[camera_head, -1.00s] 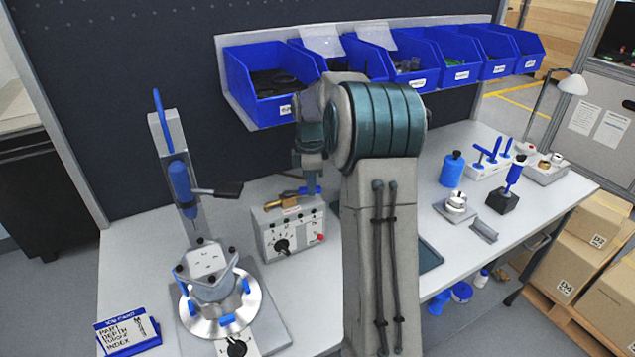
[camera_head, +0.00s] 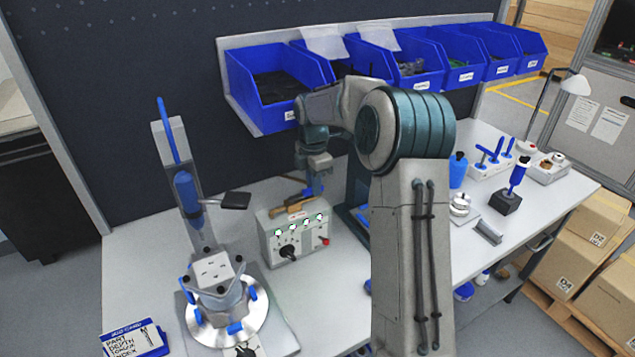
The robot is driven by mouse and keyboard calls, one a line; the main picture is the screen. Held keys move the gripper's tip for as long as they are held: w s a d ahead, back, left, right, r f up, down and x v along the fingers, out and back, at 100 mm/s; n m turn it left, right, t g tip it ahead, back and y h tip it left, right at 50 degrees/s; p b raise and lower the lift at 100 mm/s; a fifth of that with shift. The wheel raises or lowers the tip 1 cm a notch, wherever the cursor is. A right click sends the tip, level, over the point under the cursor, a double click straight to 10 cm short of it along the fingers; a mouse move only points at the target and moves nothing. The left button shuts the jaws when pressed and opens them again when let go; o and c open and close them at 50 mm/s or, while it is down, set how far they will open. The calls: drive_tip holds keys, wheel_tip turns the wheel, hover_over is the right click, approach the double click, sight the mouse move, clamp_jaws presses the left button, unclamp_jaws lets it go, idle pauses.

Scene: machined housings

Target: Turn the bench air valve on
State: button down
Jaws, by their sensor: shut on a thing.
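The bench air valve (camera_head: 288,208) is a brass-coloured body on top of a grey control box (camera_head: 277,245) in the middle of the bench. My gripper (camera_head: 313,194) reaches down to the valve's right end, at the back edge of the box top. It is shut on what appears to be the valve's handle; the jaws and handle are small and partly hidden. A blue part shows at the jaws, and I cannot tell whether it is finger or handle. The box front has a black knob, a red button and a row of small lamps glowing pale green.
A fixture with a round silver base (camera_head: 233,327) and a tall blue-handled lever press (camera_head: 185,190) stands left of the box. Blue bins (camera_head: 272,90) hang behind, above my wrist. Bare bench lies in front of the box. A blue bottle (camera_head: 458,170) and small tools stand right.

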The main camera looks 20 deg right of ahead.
drive_tip(key=shift+r, duration=0.1)
drive_tip(key=c, duration=1.3)
unclamp_jaws()
drive_tip(key=shift+a, duration=0.1)
drive_tip(key=shift+c, duration=0.2)
